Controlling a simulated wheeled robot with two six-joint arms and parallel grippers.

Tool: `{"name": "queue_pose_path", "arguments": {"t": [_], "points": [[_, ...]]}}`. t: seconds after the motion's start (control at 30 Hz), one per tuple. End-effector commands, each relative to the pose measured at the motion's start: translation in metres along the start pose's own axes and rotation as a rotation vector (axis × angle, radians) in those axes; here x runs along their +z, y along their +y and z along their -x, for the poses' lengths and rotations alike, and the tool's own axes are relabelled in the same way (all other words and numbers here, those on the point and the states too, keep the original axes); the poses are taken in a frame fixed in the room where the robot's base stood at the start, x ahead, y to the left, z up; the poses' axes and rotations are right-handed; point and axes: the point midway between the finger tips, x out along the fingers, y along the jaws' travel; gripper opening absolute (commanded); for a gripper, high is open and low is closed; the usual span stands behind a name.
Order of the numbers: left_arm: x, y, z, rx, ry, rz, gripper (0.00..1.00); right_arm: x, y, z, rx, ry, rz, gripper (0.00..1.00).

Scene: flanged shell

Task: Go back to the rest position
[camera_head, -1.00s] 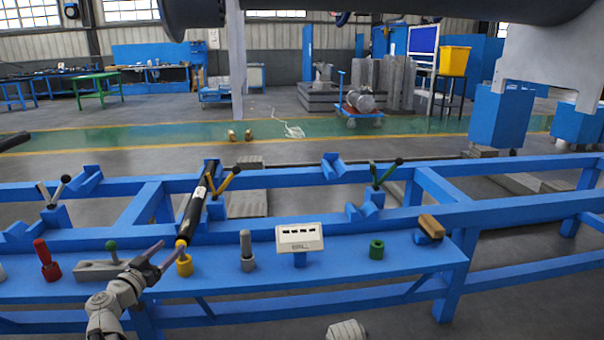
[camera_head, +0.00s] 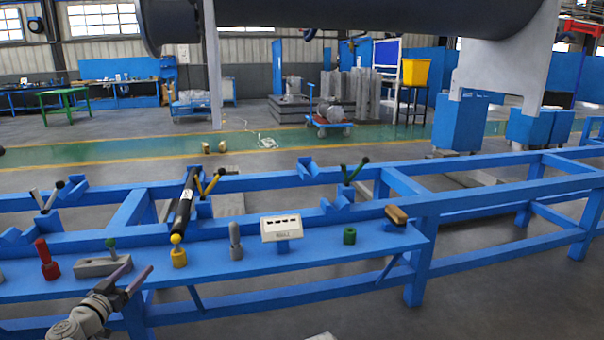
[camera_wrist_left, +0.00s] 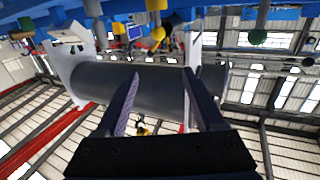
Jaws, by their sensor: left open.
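My left gripper (camera_head: 139,269) is open and empty at the lower left of the head view, in front of the bench shelf. Its two fingers point up and to the right, apart from the yellow holder (camera_head: 179,258). A black cylindrical tool (camera_head: 184,208) with a yellow ball at its lower end leans just above that holder. In the left wrist view the open fingers (camera_wrist_left: 160,78) have nothing gripped between them; the large dark shell (camera_wrist_left: 155,90) shows behind them. My right gripper is not in view.
The blue bench frame (camera_head: 420,262) spans the view. Its shelf carries a red-handled piece (camera_head: 46,258), a grey post (camera_head: 236,241), a white box (camera_head: 282,229), a green ring (camera_head: 349,236) and a brown block (camera_head: 396,214).

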Motion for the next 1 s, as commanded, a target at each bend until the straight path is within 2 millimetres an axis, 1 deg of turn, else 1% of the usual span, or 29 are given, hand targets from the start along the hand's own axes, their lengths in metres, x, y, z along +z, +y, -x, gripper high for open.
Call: {"name": "queue_pose_path", "arguments": {"t": [0.33,0.47,0.57,0.67,0.77,0.8,0.87,0.9,0.97,1.0], "points": [[0.015,0.046,-0.015,0.101,-0.074,0.022,0.7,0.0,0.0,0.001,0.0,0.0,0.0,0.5],[0.024,0.075,-0.022,0.16,-0.123,0.036,0.7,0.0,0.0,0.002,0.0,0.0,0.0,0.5],[0.035,0.103,-0.027,0.218,-0.177,0.048,0.7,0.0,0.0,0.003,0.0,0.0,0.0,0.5],[0.048,0.137,-0.03,0.282,-0.247,0.062,0.7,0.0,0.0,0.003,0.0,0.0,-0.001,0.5],[0.065,0.179,-0.031,0.36,-0.345,0.077,0.7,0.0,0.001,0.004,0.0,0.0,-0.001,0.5],[0.074,0.2,-0.029,0.395,-0.398,0.084,0.7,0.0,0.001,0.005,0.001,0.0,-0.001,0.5],[0.09,0.236,-0.024,0.453,-0.496,0.091,0.7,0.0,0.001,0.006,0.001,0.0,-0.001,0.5],[0.103,0.262,-0.018,0.49,-0.575,0.093,0.7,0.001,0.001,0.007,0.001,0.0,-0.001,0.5],[0.123,0.299,-0.004,0.535,-0.708,0.092,0.7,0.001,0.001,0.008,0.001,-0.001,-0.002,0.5],[0.136,0.322,0.008,0.555,-0.802,0.086,0.7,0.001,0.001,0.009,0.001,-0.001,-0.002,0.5]]}}
